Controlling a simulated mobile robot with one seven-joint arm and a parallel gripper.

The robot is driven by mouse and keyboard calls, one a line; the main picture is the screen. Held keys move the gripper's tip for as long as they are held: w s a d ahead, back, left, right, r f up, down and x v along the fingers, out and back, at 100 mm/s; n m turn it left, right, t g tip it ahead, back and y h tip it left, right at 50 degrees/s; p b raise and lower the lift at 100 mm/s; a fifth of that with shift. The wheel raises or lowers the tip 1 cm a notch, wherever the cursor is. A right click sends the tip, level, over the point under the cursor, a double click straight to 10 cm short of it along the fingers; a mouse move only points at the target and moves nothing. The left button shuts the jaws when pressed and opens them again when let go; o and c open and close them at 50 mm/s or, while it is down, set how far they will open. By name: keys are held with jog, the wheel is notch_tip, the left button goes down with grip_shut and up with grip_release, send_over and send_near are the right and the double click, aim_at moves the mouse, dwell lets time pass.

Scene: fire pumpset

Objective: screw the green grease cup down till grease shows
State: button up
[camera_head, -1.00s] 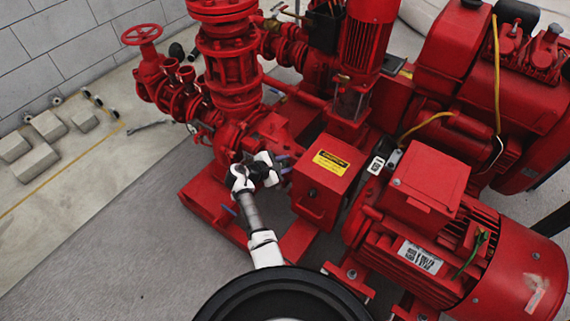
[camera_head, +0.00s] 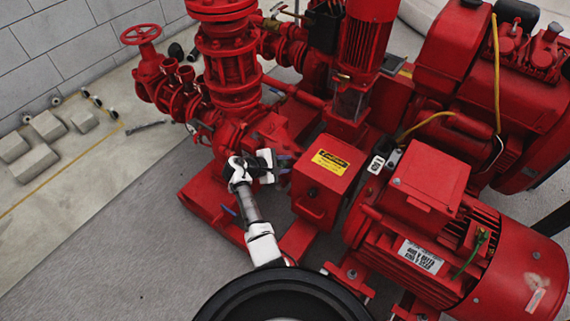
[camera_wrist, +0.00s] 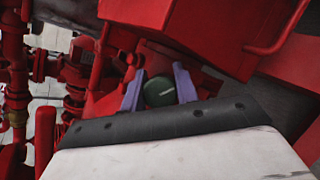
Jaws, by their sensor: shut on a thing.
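The green grease cup (camera_wrist: 159,91) shows in the wrist view as a round dark green cap with a pale line across its face. My gripper (camera_wrist: 158,88) has its two purple fingers on either side of the cup, shut on it. In the head view my gripper (camera_head: 284,164) reaches in beside the red pump casing, left of the red box with a yellow label (camera_head: 330,162). The cup cannot be made out in the head view. I see no grease in either view.
The red box with a handle stands close to the right of my gripper. A red motor (camera_head: 440,235) lies further right. Red pipes and valves (camera_head: 180,85) stand behind and left. The grey floor (camera_head: 120,235) at the front left is clear.

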jog(key=o, duration=0.7)
jog(key=p+v, duration=0.1)
jog(key=v, duration=1.2)
jog(key=shift+s+a+r, duration=0.15)
jog(key=shift+s+a, duration=0.1)
jog(key=shift+a, duration=0.1)
